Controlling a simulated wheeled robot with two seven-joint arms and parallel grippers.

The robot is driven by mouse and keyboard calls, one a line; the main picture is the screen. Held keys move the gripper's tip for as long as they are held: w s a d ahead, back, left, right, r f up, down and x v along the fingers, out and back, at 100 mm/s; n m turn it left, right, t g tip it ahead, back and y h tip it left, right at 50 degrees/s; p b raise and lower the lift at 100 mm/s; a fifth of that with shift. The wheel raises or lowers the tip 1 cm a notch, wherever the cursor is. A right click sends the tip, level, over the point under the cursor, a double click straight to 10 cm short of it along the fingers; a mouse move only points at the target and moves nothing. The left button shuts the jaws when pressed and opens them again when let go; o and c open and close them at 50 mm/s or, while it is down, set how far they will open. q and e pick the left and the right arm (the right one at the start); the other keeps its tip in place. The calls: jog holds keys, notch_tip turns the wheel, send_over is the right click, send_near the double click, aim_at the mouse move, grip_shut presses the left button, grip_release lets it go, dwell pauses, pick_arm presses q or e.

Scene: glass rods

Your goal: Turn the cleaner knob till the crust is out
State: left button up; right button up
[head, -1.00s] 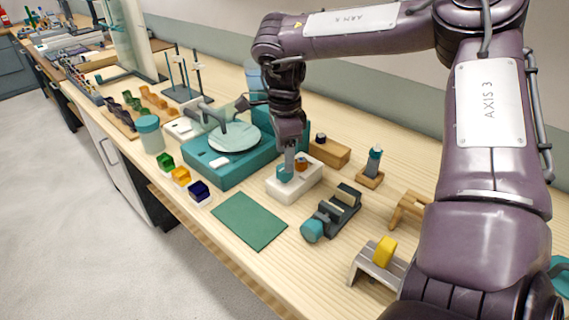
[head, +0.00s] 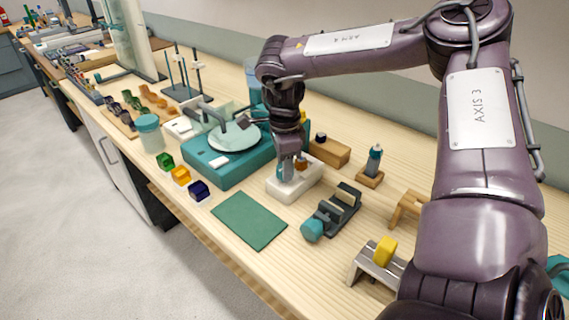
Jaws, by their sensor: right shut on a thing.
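A small white block (head: 308,184) stands on the bench in front of the teal machine. A teal knob (head: 285,178) sits on its left part, mostly covered by my gripper, and a small orange-brown piece (head: 301,164) sits on its top behind. I take this block to be the cleaner. My right gripper (head: 287,172) points down from above and is shut on the teal knob. The fingertips are small here, and any crust is too small or hidden to make out. My left gripper is not in view.
The teal machine (head: 212,172) with a pale disc stands behind left. A dark clamp device (head: 333,212) with a teal end lies close in front right. A green mat (head: 249,220) lies in front. A wooden block (head: 328,151) and a bottle on a stand (head: 373,165) are right.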

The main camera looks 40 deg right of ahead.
jog(key=shift+m, duration=0.4)
